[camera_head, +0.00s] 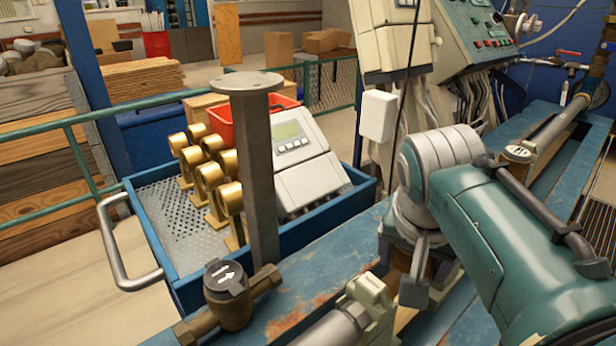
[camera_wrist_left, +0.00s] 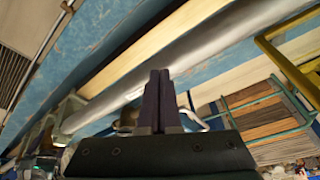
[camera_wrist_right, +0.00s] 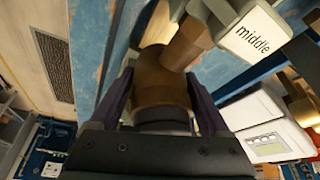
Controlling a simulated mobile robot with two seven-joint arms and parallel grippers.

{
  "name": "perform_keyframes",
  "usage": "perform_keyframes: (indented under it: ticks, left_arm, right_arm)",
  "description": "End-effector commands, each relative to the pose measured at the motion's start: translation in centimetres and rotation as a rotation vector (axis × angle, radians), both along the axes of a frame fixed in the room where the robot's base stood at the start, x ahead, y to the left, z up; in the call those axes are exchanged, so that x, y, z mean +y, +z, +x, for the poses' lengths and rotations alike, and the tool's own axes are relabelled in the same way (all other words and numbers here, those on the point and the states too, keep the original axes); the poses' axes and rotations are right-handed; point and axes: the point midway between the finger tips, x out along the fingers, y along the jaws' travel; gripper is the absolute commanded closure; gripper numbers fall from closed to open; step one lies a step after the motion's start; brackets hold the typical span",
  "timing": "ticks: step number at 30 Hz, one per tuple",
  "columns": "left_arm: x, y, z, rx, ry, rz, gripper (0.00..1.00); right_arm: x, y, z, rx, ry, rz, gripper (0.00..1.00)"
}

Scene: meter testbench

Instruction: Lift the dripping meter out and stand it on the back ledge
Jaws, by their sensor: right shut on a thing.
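My right gripper (camera_wrist_right: 160,100) is shut on a brown bronze meter body (camera_wrist_right: 160,80), which fills the space between its fingers. In the head view my right gripper (camera_head: 418,280) is low over the bench and mostly covers that meter. I cannot see any drip. A second bronze meter with a dark lid and white arrows (camera_head: 228,285) sits in the pipe line at the front left. Another meter with a pale lid (camera_head: 518,153) sits further back right. A blue worn ledge (camera_head: 325,250) runs behind the pipe line. My left gripper (camera_wrist_left: 160,90) has its fingers together, empty.
A pale clamp block marked "middle" (camera_wrist_right: 255,32) is close to the held meter. A post with a round flange (camera_head: 255,170) rises beside the ledge. Behind it stands a blue tray (camera_head: 300,228) with brass fittings (camera_head: 212,185) and a grey display unit (camera_head: 300,160).

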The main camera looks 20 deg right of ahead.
Motion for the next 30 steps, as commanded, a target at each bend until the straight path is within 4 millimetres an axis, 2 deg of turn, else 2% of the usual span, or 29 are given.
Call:
perform_keyframes:
  ticks: [2, 10, 23, 30]
  left_arm:
    - [0.0, 0.0, 0.0, 0.0, 0.0, 0.0, 1.0]
    - [0.0, 0.0, 0.0, 0.0, 0.0, 0.0, 1.0]
    - [0.0, 0.1, 0.0, 0.001, -0.001, 0.001, 1.0]
    - [0.0, 1.5, 0.0, 0.001, -0.001, 0.001, 1.0]
  right_arm:
    - [-0.1, 0.0, 0.0, -0.001, 0.0, -0.002, 0.7]
    - [-0.2, 0.0, 0.0, 0.0, -0.002, -0.003, 1.0]
    - [-0.3, 0.3, 0.1, -0.003, -0.003, -0.007, 1.0]
    - [-0.6, 1.6, 0.1, -0.003, -0.003, -0.007, 1.0]
